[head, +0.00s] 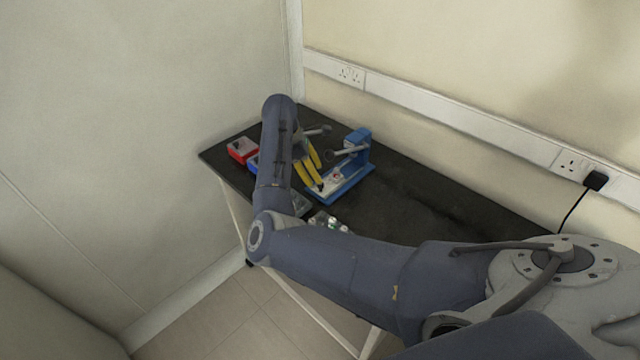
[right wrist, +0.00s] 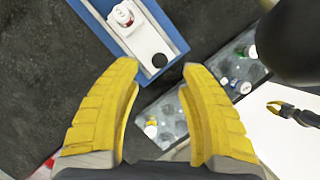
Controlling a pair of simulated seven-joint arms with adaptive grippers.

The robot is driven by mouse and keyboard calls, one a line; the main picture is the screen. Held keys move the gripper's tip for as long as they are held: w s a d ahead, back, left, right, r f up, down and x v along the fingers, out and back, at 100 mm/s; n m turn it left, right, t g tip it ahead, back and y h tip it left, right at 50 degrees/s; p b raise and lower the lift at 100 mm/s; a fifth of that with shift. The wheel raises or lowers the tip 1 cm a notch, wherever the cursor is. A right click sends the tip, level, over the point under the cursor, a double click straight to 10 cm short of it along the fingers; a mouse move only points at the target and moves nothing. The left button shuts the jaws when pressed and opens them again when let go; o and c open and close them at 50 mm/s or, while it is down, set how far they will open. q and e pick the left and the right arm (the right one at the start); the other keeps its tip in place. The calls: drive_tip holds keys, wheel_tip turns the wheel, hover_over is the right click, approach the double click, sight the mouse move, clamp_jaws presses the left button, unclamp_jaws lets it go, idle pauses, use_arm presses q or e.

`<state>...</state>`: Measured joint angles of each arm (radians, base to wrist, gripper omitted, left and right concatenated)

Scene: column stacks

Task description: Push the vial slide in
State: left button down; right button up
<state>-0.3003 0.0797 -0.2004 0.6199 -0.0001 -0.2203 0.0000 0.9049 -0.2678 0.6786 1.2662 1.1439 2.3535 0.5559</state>
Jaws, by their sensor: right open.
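The blue device (head: 360,160) stands near the back of the dark table, with a lever arm on its upright. In the right wrist view its blue channel (right wrist: 168,22) holds a white vial slide (right wrist: 145,38). A vial with a white and red cap (right wrist: 124,14) sits in the slide, and a dark round spot shows near the slide's near end. My right gripper (right wrist: 158,66) has yellow fingers, spread apart and empty, with the slide's near end showing between and beyond the tips. In the head view the right gripper (head: 317,180) is beside the device. The left gripper is not visible.
A red box (head: 241,149) stands at the table's left. The table (head: 430,205) is clear right of the device.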

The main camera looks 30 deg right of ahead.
drive_tip(key=shift+x, duration=2.55)
drive_tip(key=shift+c, duration=0.2)
clamp_jaws()
drive_tip(key=shift+o, duration=0.2)
unclamp_jaws()
drive_tip(key=v, duration=1.2)
